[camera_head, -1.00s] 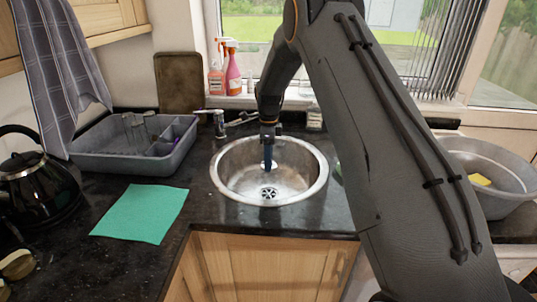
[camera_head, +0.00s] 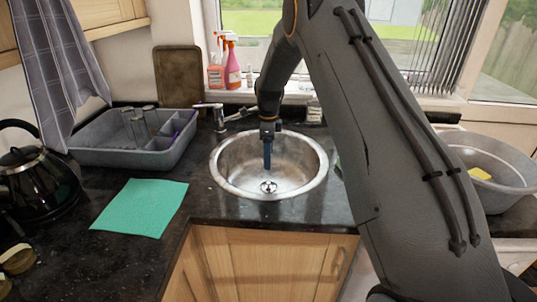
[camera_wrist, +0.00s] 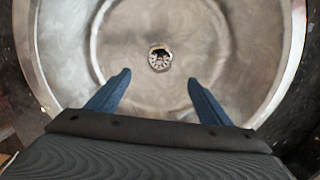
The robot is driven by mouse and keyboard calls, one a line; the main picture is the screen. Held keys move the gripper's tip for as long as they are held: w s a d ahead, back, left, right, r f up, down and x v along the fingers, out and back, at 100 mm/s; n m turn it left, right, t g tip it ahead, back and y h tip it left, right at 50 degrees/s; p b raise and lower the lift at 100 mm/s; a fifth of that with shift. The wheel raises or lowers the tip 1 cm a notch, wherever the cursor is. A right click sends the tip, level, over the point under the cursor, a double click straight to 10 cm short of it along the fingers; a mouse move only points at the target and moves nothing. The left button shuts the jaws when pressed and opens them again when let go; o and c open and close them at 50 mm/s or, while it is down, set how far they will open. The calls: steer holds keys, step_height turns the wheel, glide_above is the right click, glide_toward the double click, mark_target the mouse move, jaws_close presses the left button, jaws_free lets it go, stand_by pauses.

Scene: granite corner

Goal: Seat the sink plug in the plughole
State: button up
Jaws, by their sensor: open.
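The round steel sink (camera_head: 232,178) is set in the black worktop, and its wall and rim also show in the wrist view (camera_wrist: 65,50). At the bottom is the plughole (camera_head: 268,187), seen in the wrist view (camera_wrist: 159,58) as a small pale ring with dark openings. I cannot make out a separate sink plug, nor tell whether one lies in the hole. My gripper (camera_head: 267,157) points down inside the bowl, above the plughole. In the wrist view its blue fingers (camera_wrist: 158,77) are spread apart, with nothing between them and the plughole beyond their tips.
A tap (camera_head: 219,116) stands behind the sink on the left. A grey dish rack (camera_head: 110,158), green cloth (camera_head: 140,207) and black kettle (camera_head: 38,185) are on the left. Spray bottles (camera_head: 232,65) stand at the window. A grey basin (camera_head: 500,185) is on the right.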

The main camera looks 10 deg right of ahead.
step_height(320, 180, up, 7)
steer(key=p, duration=0.2)
stand_by(0.6)
steer(key=s+n+t+b, duration=0.1)
steer(key=s+n+b, duration=0.5)
steer(key=s+n, duration=1.5)
steer(key=s, duration=1.4)
steer(key=shift+s+f+n, duration=0.2)
steer(key=shift+s+n, duration=0.1)
